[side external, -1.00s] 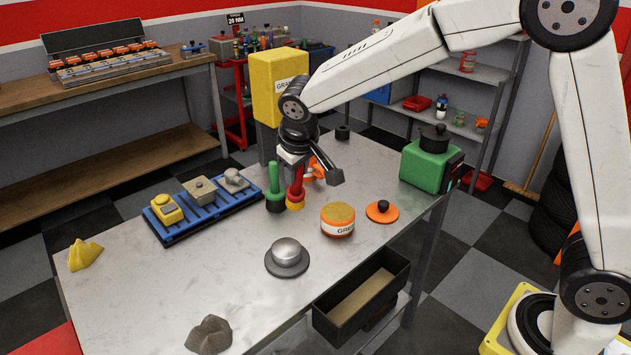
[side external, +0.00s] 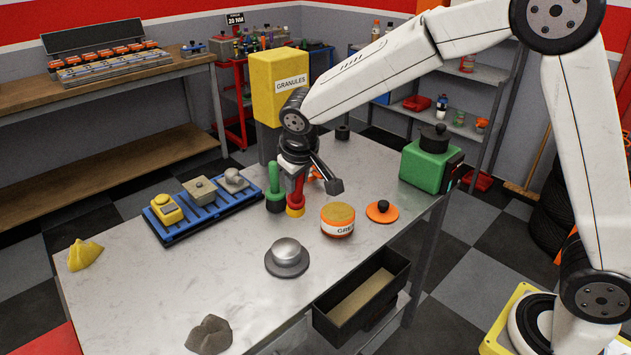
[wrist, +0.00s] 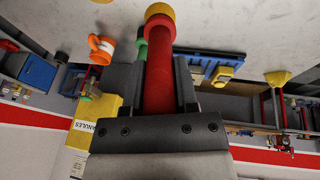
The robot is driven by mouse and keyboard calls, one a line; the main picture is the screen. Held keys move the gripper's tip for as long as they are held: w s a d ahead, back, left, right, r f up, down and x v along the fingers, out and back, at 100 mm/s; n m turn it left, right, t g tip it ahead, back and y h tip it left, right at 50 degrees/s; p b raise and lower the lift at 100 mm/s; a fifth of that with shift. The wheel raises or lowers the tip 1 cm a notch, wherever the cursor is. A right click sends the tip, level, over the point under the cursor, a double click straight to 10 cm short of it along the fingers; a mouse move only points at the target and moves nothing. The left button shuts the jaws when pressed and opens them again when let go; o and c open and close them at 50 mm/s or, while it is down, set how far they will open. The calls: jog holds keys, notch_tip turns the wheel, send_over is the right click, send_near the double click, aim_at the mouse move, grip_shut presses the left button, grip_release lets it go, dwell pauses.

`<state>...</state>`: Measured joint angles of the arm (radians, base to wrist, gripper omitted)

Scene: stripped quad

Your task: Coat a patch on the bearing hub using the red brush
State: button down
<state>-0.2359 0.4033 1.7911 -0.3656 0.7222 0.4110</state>
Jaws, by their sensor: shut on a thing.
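The red brush (side external: 297,194) stands upright in the side view, its yellow-orange lower end at or just above the table. My gripper (side external: 294,176) is shut on its upper part. In the wrist view the red handle (wrist: 158,80) runs between my fingers (wrist: 157,88) to the yellow end. The bearing hub (side external: 287,254), a silver dome on a dark round flange, sits on the table nearer the camera, apart from my gripper. An open tub labelled GRE... (side external: 338,219) stands right of the brush, with tan contents. Its orange lid (side external: 382,211) lies beside it.
A green-handled tool (side external: 274,190) stands close left of the brush. A blue rack (side external: 168,228) with several parts is further left. A green box (side external: 427,165) stands at the right and a yellow granules dispenser (side external: 278,85) behind. A black open bin (side external: 361,298) hangs at the front edge.

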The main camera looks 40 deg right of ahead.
jog(key=shift+f, duration=3.25)
jog(key=shift+a+f, duration=0.8)
jog(key=shift+a, duration=2.45)
jog(key=shift+d, duration=3.3)
jog(key=shift+a, duration=3.45)
jog(key=shift+d, duration=3.5)
jog(key=shift+s+a+r, duration=0.1)
jog(key=shift+r, duration=1.95)
jog(key=shift+s+r, duration=0.1)
jog(key=shift+r, duration=1.9)
